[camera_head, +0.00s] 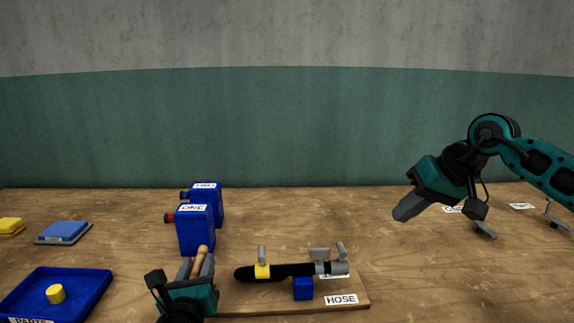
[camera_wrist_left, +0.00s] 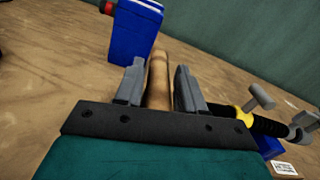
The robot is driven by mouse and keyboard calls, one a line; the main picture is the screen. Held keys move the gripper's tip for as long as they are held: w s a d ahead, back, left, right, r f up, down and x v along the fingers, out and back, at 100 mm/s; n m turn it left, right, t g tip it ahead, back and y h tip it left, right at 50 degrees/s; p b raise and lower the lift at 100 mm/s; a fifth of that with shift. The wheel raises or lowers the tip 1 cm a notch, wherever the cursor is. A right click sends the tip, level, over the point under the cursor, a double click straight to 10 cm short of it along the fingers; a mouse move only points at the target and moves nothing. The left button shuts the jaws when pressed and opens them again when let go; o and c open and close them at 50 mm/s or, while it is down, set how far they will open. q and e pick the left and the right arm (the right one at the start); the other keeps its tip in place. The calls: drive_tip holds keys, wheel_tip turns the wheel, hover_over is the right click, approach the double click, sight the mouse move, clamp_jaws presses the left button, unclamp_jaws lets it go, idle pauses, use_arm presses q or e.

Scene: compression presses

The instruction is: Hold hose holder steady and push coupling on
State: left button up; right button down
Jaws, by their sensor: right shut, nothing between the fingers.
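A black hose (camera_head: 285,271) lies level over a blue block (camera_head: 303,289) on a wooden board labelled HOSE (camera_head: 352,307). A yellow clamp ring (camera_head: 262,271) with a grey tab sits near its left end. A grey coupling-like piece (camera_head: 330,268) with grey tabs is at its right end; I cannot tell how far it is on. My left gripper (camera_head: 200,268) has its fingers on both sides of a wooden handle (camera_wrist_left: 158,80) left of the hose; whether they grip it is unclear. My right gripper (camera_head: 408,208) is shut and empty, above and right of the hose.
Blue canisters labelled ONE (camera_head: 195,233) and TWO (camera_head: 207,203) stand behind the left gripper. A blue tray (camera_head: 85,285) with a yellow cylinder (camera_head: 55,293) is at front left. A blue pad (camera_head: 65,231) lies behind it. The table right of the board is mostly clear.

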use_arm(q)
drive_tip(key=shift+o, duration=1.3)
drive_tip(key=shift+f, duration=0.1)
